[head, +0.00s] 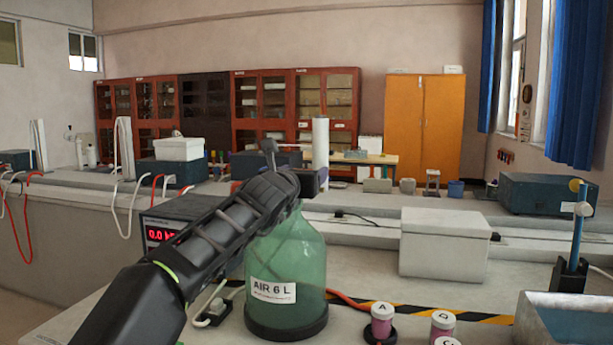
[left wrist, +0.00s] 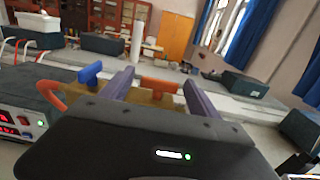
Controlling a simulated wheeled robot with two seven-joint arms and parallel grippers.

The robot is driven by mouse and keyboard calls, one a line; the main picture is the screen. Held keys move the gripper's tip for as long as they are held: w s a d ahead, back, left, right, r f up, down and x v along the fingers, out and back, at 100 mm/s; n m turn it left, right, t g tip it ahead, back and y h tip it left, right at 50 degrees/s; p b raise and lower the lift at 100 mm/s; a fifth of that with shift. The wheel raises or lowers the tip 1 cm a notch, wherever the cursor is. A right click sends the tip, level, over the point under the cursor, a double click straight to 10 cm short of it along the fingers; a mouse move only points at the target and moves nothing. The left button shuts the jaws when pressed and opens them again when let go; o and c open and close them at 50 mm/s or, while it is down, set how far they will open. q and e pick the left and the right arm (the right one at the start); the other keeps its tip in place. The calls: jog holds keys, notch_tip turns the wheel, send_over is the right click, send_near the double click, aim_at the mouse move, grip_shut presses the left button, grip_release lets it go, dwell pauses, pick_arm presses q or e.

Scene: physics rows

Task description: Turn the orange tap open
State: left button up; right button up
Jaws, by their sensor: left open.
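The orange tap (left wrist: 159,85) shows in the left wrist view as a short handle on a brass body (left wrist: 148,97). My left gripper (left wrist: 157,78) is open, with one purple-grey finger on each side of the orange handle. I cannot tell whether either finger touches it. A blue tap handle (left wrist: 91,72) stands to the left, outside the fingers. In the head view my left gripper (head: 312,180) is above the green bottle (head: 287,262) labelled AIR 6 L, and my arm hides the taps. My right gripper is not in view.
A box with a red display (head: 160,234) stands left of the bottle, partly behind my arm. Small labelled jars (head: 382,320) stand to its right. A pale block (head: 444,243) and a blue stand (head: 577,240) are farther right. A red hose (head: 347,300) lies by the bottle.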

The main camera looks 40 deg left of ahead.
pick_arm(q)
jog(key=v, duration=0.4)
jog(key=shift+s+b, duration=0.1)
jog(key=shift+b, duration=0.2)
jog(key=shift+r, duration=0.1)
